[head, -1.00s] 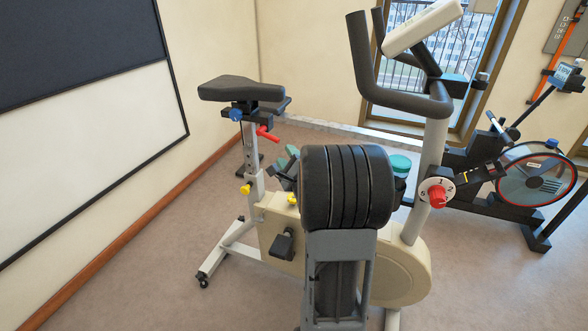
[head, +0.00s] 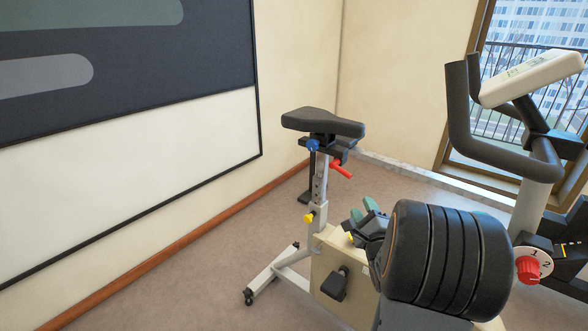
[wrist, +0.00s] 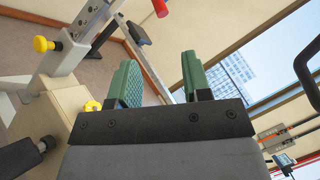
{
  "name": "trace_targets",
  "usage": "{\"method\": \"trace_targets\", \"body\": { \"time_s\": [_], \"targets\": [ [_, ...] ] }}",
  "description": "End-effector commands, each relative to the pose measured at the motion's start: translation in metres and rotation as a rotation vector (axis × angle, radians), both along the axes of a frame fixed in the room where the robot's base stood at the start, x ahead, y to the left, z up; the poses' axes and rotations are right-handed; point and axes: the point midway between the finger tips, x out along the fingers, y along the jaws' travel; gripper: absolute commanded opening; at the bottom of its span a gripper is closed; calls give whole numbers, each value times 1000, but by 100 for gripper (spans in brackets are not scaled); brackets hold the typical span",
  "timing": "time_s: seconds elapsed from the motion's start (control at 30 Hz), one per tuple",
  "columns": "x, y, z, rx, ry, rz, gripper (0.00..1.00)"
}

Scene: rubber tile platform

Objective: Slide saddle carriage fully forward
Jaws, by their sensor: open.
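The black saddle (head: 322,122) sits on a dark carriage (head: 333,150) atop the grey seat post of a cream exercise bike. A blue knob (head: 313,145) is at the carriage's left, and a red lever (head: 341,171) sticks out below it to the right. The lever's red end shows at the top of the wrist view (wrist: 160,7). My gripper (head: 365,213) is open, with green finger pads, below and right of the saddle, apart from the lever. In the wrist view nothing shows between the fingers (wrist: 162,80). The carriage's rail is mostly hidden.
A yellow knob (head: 309,217) is on the seat post, and another (wrist: 92,106) is on the frame near my gripper. The handlebar (head: 480,140) and console (head: 530,77) stand right. The pedal (head: 334,285) is low. Floor at left is clear.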

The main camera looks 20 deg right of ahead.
Motion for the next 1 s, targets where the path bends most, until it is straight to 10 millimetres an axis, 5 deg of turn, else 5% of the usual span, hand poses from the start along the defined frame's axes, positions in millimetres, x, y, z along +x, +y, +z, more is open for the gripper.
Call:
{"method": "trace_targets", "body": {
  "time_s": [0.27,0.5,0.6,0.77,0.87,1.0],
  "targets": [
    [1,-4,-11,-129,101,-46,44],
    [-17,-29,-86,-543,771,-149,44],
    [-32,-21,-92,-735,1061,-53,44],
    [-56,18,-73,-1030,1400,273,44],
    [-74,57,-43,-1208,1508,561,44],
    [-102,123,23,-1452,1491,992,44]
  ]
}}
